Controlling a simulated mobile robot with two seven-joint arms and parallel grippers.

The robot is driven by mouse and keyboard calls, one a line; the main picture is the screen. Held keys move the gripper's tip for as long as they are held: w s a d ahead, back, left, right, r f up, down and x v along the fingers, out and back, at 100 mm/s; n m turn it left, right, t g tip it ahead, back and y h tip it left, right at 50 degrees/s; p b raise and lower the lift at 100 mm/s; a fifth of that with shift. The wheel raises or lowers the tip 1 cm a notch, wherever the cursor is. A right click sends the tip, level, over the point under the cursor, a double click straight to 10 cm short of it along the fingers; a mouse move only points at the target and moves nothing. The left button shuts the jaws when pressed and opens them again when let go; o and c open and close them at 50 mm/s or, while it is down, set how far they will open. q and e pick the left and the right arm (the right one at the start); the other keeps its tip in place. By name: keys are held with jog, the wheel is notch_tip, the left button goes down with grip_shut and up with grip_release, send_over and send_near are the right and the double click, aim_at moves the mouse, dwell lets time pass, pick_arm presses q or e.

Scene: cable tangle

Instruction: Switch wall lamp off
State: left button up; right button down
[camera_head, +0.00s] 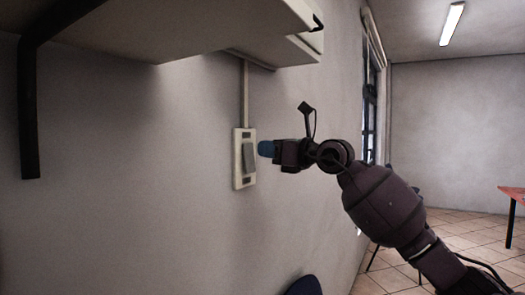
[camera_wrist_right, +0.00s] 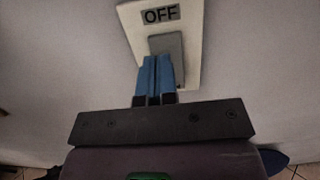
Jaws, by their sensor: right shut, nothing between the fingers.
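A white wall switch plate (camera_head: 238,179) with a grey rocker (camera_head: 248,158) is fixed on the wall at the middle of the head view. In the right wrist view the plate (camera_wrist_right: 191,42) carries an "OFF" label (camera_wrist_right: 160,14) above its grey rocker (camera_wrist_right: 168,45). My right gripper (camera_head: 265,149) is shut and empty, its blue fingertips just right of the rocker in the head view. In the right wrist view the shut blue fingers (camera_wrist_right: 156,68) overlap the rocker's lower part; whether they touch it I cannot tell. My left gripper is out of view.
A shelf (camera_head: 150,40) with a dark bracket (camera_head: 29,110) juts from the wall above and left of the switch. A cable conduit (camera_head: 244,95) runs up from the plate. A window (camera_head: 371,100) and a table (camera_head: 513,194) stand further back at right.

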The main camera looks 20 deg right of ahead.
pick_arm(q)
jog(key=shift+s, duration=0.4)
pick_arm(e)
jog(key=r+v, duration=0.2)
jog(key=v, duration=0.9)
jog(key=shift+a+r, duration=0.1)
jog(key=shift+r, duration=0.1)
